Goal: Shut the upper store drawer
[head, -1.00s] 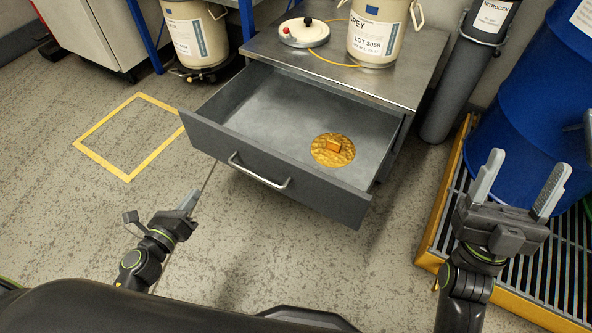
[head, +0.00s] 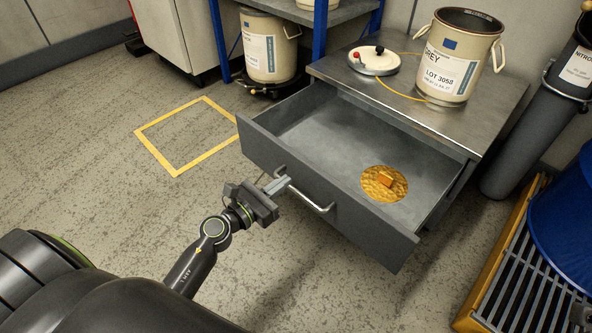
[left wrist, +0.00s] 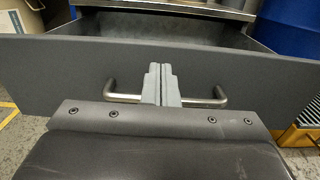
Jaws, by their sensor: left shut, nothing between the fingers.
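The upper store drawer (head: 320,200) is a grey metal drawer standing well open from its cabinet (head: 480,122). It has a bar handle (head: 309,196) on its front. In the left wrist view the closed fingers (left wrist: 161,84) overlap the middle of the handle (left wrist: 206,101), in front of the drawer front (left wrist: 250,75). I cannot tell whether they touch. My right gripper is out of view.
A grey nitrogen cylinder (head: 530,135) and a blue drum (head: 566,215) on a yellow-edged grate (head: 500,290) are at right. Floor left of the drawer is clear.

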